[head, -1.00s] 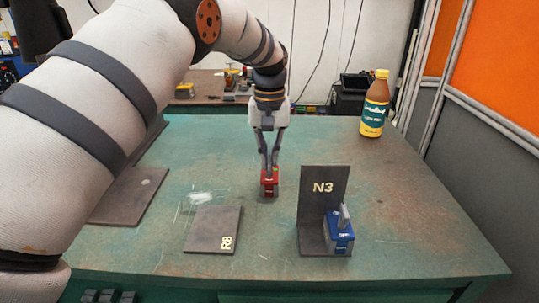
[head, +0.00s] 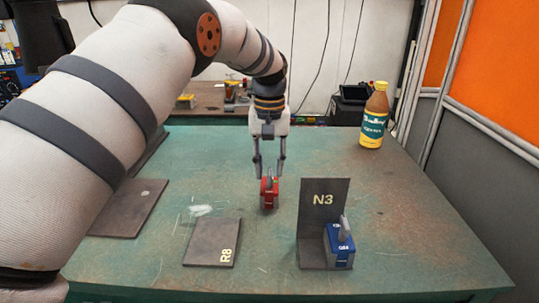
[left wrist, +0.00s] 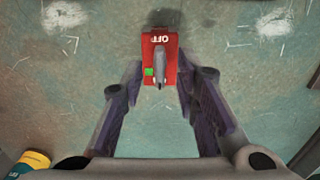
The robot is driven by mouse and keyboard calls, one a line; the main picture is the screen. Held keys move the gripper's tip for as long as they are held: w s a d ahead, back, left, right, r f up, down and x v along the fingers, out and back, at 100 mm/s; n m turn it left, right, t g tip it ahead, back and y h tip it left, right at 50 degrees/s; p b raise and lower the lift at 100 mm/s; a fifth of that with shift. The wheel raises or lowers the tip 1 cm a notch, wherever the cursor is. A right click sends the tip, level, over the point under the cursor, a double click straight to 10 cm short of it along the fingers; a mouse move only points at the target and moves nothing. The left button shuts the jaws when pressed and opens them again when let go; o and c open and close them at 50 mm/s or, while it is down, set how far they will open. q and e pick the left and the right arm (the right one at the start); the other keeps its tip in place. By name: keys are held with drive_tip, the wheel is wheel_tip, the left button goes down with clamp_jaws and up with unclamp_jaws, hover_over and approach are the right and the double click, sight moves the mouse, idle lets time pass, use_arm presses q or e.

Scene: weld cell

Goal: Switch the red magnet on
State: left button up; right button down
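The red magnet (head: 269,193) stands on the green table near its middle. In the left wrist view the red magnet (left wrist: 159,45) shows a grey lever, a green patch and the word OFF, upside down. My left gripper (head: 269,172) is over it, open, with one finger on each side. In the left wrist view the fingertips (left wrist: 158,78) flank the magnet's near end with small gaps. My right gripper is not in view.
A steel plate marked R8 (head: 212,243) lies front left of the magnet. An upright plate marked N3 (head: 323,199) stands front right with a blue magnet (head: 341,249) at its base. A yellow-capped bottle (head: 374,115) stands at the back right.

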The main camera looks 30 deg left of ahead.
sight(269, 171)
use_arm(q)
wheel_tip(269, 171, up, 11)
drive_tip(key=shift+r, duration=0.15)
idle(0.4)
